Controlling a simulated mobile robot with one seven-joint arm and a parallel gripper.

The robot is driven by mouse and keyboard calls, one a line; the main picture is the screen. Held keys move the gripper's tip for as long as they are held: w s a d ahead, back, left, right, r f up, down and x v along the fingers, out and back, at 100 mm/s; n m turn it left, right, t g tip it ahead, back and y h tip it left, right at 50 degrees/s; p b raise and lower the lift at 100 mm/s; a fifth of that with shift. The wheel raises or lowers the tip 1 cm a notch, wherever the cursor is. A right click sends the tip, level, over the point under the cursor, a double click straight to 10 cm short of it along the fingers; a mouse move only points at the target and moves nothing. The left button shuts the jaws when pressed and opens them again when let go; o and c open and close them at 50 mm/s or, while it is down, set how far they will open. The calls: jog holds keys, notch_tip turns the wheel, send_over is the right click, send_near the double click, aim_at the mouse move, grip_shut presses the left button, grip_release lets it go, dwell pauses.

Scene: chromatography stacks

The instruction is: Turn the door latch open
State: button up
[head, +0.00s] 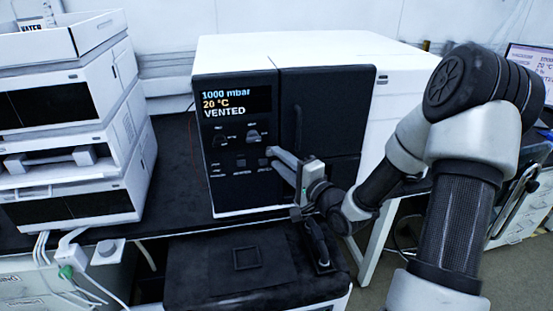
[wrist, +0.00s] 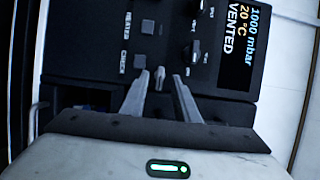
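A large white instrument has a black front with a control panel (head: 223,120) and a black door (head: 325,110) to its right. My gripper (head: 274,157) reaches the lower right part of that panel, beside the door's left edge. In the wrist view my gripper (wrist: 162,80) is open, with one finger on each side of a small grey lever (wrist: 159,77). The lever looks like the latch. Narrow gaps show between it and both fingers. In the head view the fingers hide the lever. The door looks shut.
The display (head: 235,101) reads 1000 mbar, 20 °C, VENTED. Two dark knobs (wrist: 195,52) and square buttons (wrist: 140,61) sit close to the fingers. A white stacked unit (head: 75,120) stands at left. A black-topped box (head: 240,265) stands below my gripper.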

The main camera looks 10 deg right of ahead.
jog(key=shift+x, duration=1.05)
grip_shut()
